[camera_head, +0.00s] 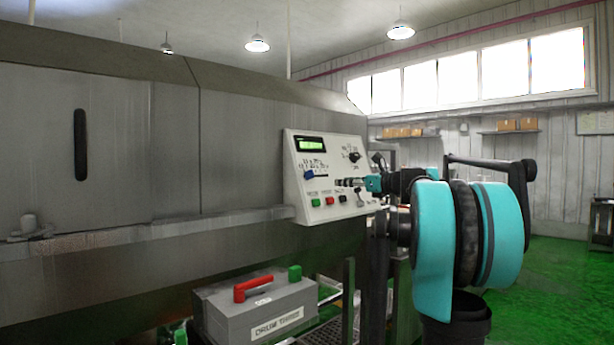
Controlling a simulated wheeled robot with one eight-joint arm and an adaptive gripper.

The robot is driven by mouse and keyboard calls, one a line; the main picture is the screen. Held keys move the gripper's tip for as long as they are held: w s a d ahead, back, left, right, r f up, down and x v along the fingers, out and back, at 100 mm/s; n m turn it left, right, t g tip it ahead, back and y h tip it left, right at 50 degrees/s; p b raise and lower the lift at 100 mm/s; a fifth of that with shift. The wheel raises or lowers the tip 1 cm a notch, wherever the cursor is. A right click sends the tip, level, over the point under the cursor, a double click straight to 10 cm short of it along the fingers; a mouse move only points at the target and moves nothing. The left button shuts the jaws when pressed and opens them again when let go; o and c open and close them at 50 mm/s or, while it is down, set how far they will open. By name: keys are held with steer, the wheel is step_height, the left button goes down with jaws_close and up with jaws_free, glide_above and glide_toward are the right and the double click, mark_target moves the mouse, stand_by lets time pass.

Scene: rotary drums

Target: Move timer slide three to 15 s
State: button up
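A white control panel (296,205) is fixed to the grey drum housing. It has a lit green display (312,144), a black knob (354,157) and a small blue slider (309,175) under a printed scale at its left. The scale is too small to read, and I cannot tell which control is timer slide three. My gripper (343,182) is at the panel's lower middle, to the right of the blue slider, with its fingers pointing left. Its fingertips are too small to tell whether they are open, shut or touching anything. The gripper and wrist hide part of the panel's right side.
Red, green and dark buttons (329,201) line the panel's lower edge. My teal arm fills the right foreground. Green floor (570,290) is open at right.

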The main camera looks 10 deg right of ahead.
steer(key=w+r, duration=0.1)
steer(key=r, duration=0.1)
steer(key=m, duration=0.1)
glide_toward(313, 174)
steer(key=shift+t, duration=0.3)
steer(key=x, duration=0.9)
steer(key=shift+w+a+f, duration=0.2)
steer(key=shift+a, duration=0.2)
steer(key=shift+c, duration=0.2)
jaws_close()
